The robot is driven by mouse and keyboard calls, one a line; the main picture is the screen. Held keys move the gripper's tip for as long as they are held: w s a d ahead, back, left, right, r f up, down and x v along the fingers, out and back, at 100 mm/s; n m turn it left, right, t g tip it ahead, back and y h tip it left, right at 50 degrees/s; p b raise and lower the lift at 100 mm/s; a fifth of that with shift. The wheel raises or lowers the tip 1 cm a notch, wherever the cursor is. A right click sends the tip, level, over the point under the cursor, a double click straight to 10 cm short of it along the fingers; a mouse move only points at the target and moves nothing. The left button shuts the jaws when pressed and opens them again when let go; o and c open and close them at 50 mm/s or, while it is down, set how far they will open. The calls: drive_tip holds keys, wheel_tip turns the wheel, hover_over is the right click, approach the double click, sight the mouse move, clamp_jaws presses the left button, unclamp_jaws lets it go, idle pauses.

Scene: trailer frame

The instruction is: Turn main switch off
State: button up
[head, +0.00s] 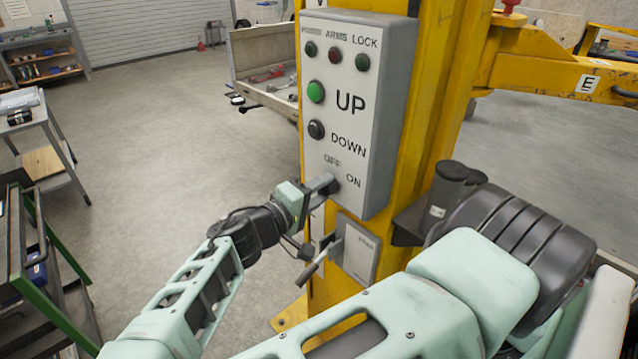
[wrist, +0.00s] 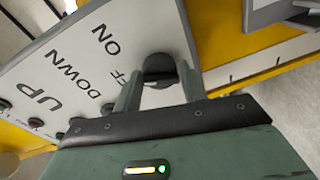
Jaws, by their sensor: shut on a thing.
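The control panel (head: 350,110) is a light grey box on a yellow post, with UP, DOWN, OFF and ON printed on it. The main switch is a dark round knob (wrist: 158,66) beside the OFF and ON labels. The knob's exact pointing direction is hard to tell.
A green UP button (head: 316,92) and a black DOWN button (head: 317,129) sit above the switch. A smaller grey box with a lever (head: 358,252) is just below the panel. A yellow lift arm (head: 560,70) extends right.

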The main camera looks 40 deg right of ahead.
drive_tip(key=shift+r+n+p, duration=0.25)
drive_tip(key=shift+n+p, duration=1.05)
drive_tip(key=shift+n, duration=0.5)
drive_tip(key=o, duration=0.9)
drive_tip(key=shift+f, duration=0.1)
drive_tip(key=shift+a+f, duration=0.1)
drive_tip(key=shift+a, duration=0.35)
drive_tip(key=a+b, duration=0.1)
drive_tip(key=a, duration=0.4)
drive_tip(key=s+a+r+b, duration=0.1)
drive_tip(key=a+b, duration=0.1)
drive_tip(key=a, duration=0.4)
drive_tip(key=a+b, duration=0.2)
drive_tip(key=a, duration=0.3)
drive_tip(key=shift+s+a+r, duration=0.15)
drive_tip(key=shift+a+r, duration=0.05)
drive_tip(key=shift+r, duration=0.15)
drive_tip(key=shift+d+g, duration=0.1)
drive_tip(key=shift+g, duration=0.2)
